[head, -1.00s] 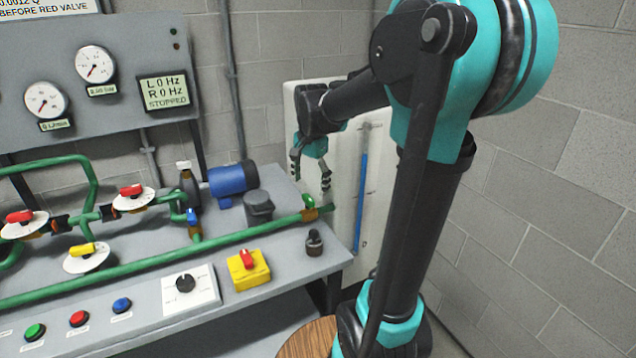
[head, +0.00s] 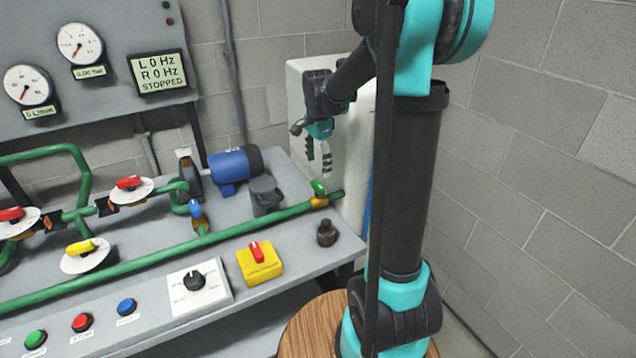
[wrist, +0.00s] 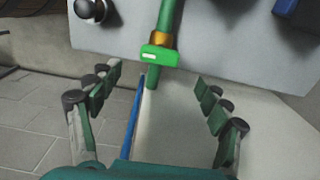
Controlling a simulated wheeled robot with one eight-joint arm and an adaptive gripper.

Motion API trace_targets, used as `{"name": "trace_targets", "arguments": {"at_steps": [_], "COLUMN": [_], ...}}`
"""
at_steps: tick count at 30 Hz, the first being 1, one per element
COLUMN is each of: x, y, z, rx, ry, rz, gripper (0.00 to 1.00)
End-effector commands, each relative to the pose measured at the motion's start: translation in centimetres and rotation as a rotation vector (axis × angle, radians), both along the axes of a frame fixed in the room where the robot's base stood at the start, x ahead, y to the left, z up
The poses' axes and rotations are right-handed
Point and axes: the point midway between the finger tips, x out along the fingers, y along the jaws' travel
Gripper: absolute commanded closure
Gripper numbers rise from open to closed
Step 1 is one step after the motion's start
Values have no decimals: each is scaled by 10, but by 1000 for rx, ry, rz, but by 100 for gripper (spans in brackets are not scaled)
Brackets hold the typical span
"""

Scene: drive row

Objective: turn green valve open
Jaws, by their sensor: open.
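The green valve (head: 319,187) has a small green handle on a brass body near the right end of the long green pipe. In the wrist view the green valve (wrist: 159,55) shows at top centre, its handle lying across the pipe. My gripper (head: 319,165) hangs above and slightly behind the valve in the head view. In the wrist view my gripper (wrist: 158,82) is open and empty, its fingers wide apart to the left and right. The valve lies beyond the fingertips, roughly centred between them, and nothing touches it.
A black knob (head: 326,233) stands on the bench in front of the valve. A dark grey container (head: 266,195) and a blue motor (head: 230,168) stand to its left. A yellow box with a red switch (head: 260,264) is near the front edge. A white panel stands behind.

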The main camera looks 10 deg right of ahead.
Motion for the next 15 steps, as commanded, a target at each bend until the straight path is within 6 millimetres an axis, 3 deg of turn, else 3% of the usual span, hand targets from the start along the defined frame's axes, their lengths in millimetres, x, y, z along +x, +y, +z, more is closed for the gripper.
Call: {"name": "trace_targets", "arguments": {"at_steps": [6, 15], "x": [1, 0], "y": [0, 0], "z": [-42, -72], "rx": [0, 0], "ry": [0, 0], "rz": [0, 0], "gripper": [22, 22]}}
